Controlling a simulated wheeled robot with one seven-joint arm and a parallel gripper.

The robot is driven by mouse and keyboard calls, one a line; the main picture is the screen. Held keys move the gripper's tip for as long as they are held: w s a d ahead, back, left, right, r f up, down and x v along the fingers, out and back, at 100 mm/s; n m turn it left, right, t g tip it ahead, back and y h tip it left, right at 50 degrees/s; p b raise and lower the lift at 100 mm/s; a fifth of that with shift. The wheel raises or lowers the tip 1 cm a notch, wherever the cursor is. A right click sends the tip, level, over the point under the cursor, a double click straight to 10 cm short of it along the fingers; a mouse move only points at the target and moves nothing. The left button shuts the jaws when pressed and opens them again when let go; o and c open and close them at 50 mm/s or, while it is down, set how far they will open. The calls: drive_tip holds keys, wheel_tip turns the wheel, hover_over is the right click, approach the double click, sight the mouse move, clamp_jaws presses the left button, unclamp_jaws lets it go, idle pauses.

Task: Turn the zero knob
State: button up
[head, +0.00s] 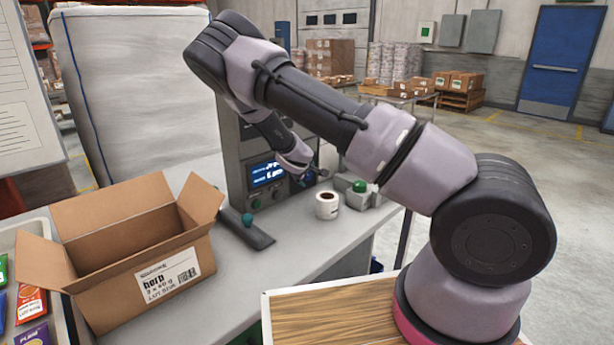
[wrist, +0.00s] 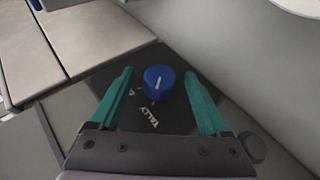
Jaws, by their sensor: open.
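A round blue knob (wrist: 160,82) with a white pointer line is on a dark plate (wrist: 105,82) in the wrist view. The printed word beside it reads "TALLY"; I see no label reading zero. My gripper (wrist: 158,75) is open, with one green finger on each side of the knob and gaps between. In the head view my gripper (head: 309,178) is at the front of the grey weigher (head: 232,150), right of its lit blue display (head: 267,174). Small dark green controls (head: 255,203) show below the display. My wrist partly hides the weigher's right side.
A white roll (head: 327,206) and a box with a green button (head: 360,187) stand close to my gripper on the bench. An open cardboard box (head: 120,250) is at left. A dark bar (head: 255,232) lies between. The bench front is clear.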

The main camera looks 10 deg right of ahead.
drive_tip(key=shift+c, duration=0.3)
clamp_jaws()
drive_tip(key=shift+d, duration=0.1)
drive_tip(key=shift+w+d+r+m+g+y, duration=0.15)
drive_tip(key=shift+m+g+y, duration=0.1)
drive_tip(key=shift+g+y, duration=0.3)
drive_tip(key=shift+d+r+m+g+y, duration=0.1)
drive_tip(key=shift+m+g+y, duration=0.15)
drive_tip(key=shift+g+y, duration=0.3)
drive_tip(key=g+y, duration=0.1)
drive_tip(key=y, duration=0.2)
drive_tip(key=shift+w+d+m+g, duration=0.1)
drive_tip(key=shift+d+m+g, duration=0.1)
drive_tip(key=shift+m+g, duration=0.2)
drive_tip(key=m+g+y, duration=0.1)
drive_tip(key=y, duration=0.1)
drive_tip(key=shift+w+d+f+g+y, duration=0.1)
drive_tip(key=shift+g+y, duration=0.3)
drive_tip(key=shift+d+m+g+y, duration=0.1)
drive_tip(key=shift+m+g+y, duration=0.2)
drive_tip(key=shift+g+y, duration=0.7)
drive_tip(key=shift+f+y, duration=0.15)
drive_tip(key=shift+y, duration=0.25)
